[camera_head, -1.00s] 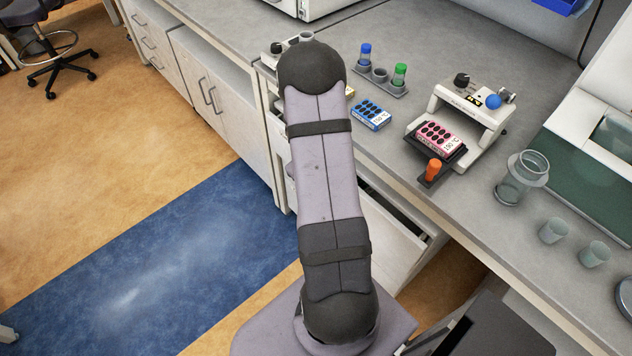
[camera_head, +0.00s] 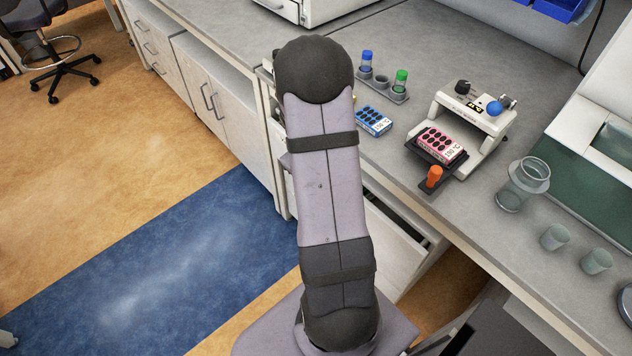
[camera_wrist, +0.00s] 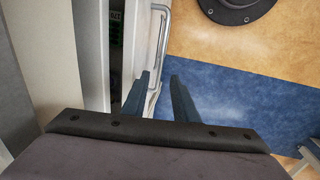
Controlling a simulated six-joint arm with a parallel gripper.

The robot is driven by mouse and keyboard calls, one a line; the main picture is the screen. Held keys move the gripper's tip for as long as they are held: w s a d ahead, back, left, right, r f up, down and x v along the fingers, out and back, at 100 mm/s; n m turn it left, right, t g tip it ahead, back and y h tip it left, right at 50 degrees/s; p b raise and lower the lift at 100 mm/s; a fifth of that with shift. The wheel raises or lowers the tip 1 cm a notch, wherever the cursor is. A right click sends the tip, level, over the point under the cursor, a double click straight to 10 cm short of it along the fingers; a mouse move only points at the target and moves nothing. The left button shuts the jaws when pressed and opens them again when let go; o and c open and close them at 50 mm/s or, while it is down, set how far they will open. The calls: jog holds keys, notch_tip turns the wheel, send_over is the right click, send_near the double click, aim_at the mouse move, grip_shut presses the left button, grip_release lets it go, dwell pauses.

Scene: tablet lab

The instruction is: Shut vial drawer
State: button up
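The vial drawer (camera_head: 392,254) stands partly open under the bench, with a pale front and a dark gap along its top in the head view. My arm hides its left part. In the wrist view its front (camera_wrist: 138,45) and metal handle (camera_wrist: 161,50) run upright. Its narrow opening (camera_wrist: 117,40) shows dark contents with some green. My gripper (camera_wrist: 159,75) has its two dark blue fingers apart, with nothing held between them. The fingers are at the lower part of the handle; I cannot tell whether they touch it. My gripper is hidden in the head view.
On the bench (camera_head: 455,215) stand a vial rack (camera_head: 397,97), a blue-labelled box (camera_head: 373,120), a white device (camera_head: 478,115) with a pink-labelled box (camera_head: 440,145), a glass jar (camera_head: 521,185) and beakers.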

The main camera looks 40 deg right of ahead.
jog(key=shift+a+r, duration=0.1)
jog(key=shift+r, duration=0.3)
jog(key=shift+c, duration=0.5)
